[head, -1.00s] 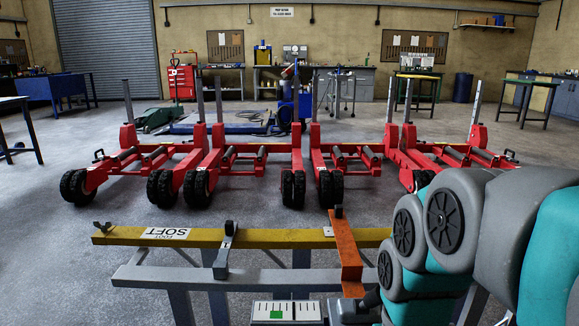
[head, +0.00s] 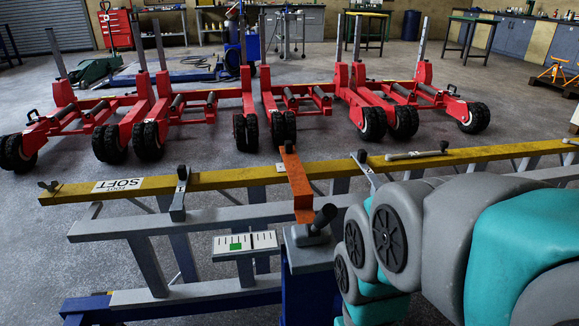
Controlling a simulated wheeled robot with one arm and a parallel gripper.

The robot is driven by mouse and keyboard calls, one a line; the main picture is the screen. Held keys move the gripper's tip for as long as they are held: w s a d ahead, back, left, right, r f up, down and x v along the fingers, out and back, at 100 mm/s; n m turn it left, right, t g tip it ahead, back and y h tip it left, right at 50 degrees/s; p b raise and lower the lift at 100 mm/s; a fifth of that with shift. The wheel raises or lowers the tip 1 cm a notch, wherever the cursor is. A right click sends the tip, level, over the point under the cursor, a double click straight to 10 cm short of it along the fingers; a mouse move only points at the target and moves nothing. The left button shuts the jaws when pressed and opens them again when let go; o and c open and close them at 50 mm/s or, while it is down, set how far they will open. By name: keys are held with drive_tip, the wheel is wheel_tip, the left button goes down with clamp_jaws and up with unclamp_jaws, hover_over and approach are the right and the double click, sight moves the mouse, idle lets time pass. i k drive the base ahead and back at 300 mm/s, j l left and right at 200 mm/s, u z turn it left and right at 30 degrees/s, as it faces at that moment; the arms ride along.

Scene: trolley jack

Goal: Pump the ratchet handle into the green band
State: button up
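A white gauge plate (head: 262,243) with tick marks and a green band (head: 240,245) stands at the lower middle of the head view, in front of the grey rail. Just right of it, a short lever with a black grip (head: 322,217) rises from a grey block on a blue post (head: 310,295). It leans up to the right and looks like the ratchet handle. An orange bar (head: 297,185) crosses the yellow beam just behind it. I cannot make out a pointer on the gauge. My teal and grey arm fills the lower right, close to the lever; my gripper is not in view.
A long yellow beam (head: 235,178) marked "SOFT" runs across the view above grey rails (head: 110,232). Red wheeled frames (head: 205,105) with upright posts stand behind it. Open grey floor (head: 50,215) lies at the left.

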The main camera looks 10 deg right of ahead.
sight(328, 211)
drive_tip(key=k+l, duration=0.1)
drive_tip(key=k, duration=0.7)
drive_tip(key=k+l, duration=0.1)
drive_tip(key=k, duration=0.75)
